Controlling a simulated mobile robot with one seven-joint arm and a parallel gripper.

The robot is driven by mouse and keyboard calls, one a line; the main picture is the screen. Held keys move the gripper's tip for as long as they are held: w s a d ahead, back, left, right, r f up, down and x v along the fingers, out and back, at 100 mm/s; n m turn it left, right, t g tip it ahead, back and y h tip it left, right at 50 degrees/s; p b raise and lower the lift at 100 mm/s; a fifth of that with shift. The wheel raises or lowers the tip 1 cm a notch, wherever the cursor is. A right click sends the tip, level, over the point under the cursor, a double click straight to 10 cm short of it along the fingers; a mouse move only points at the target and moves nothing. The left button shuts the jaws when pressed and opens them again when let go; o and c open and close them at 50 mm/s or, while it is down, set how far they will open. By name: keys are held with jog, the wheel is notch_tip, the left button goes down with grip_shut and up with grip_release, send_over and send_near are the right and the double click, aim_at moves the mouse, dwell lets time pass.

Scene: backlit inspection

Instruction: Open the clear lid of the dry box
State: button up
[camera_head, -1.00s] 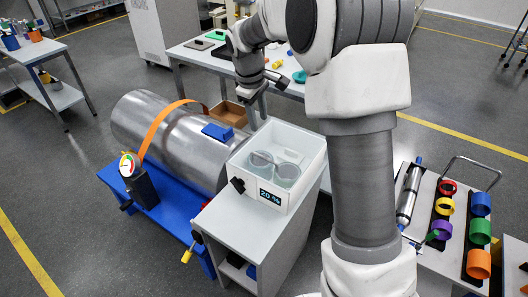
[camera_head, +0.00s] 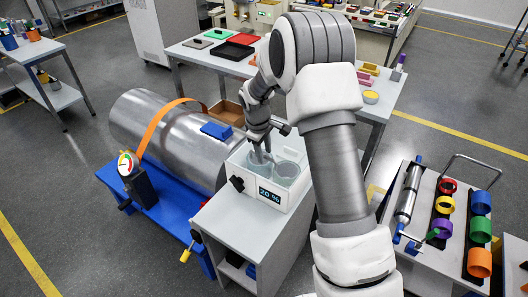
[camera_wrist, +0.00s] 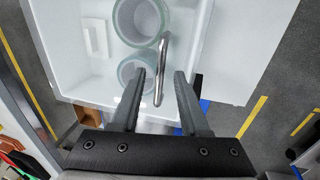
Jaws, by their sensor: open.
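A bent metal handle (camera_wrist: 163,62) stands on the lid in the wrist view. My gripper (camera_head: 262,152) is over the box in the head view. In the wrist view my gripper (camera_wrist: 160,88) is open, its fingers on either side of the handle's near end, with gaps visible. I cannot tell the height of the fingertips relative to the handle.
The box stands on a grey cabinet (camera_head: 225,225). A large metal cylinder (camera_head: 165,135) with an orange strap and a gauge lies on a blue stand to the left. A worktable (camera_head: 205,60) is behind. A cart with coloured rings (camera_head: 480,230) is at the right.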

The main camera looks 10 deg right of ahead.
jog(key=shift+c, duration=0.3)
grip_shut()
dwell(1.2)
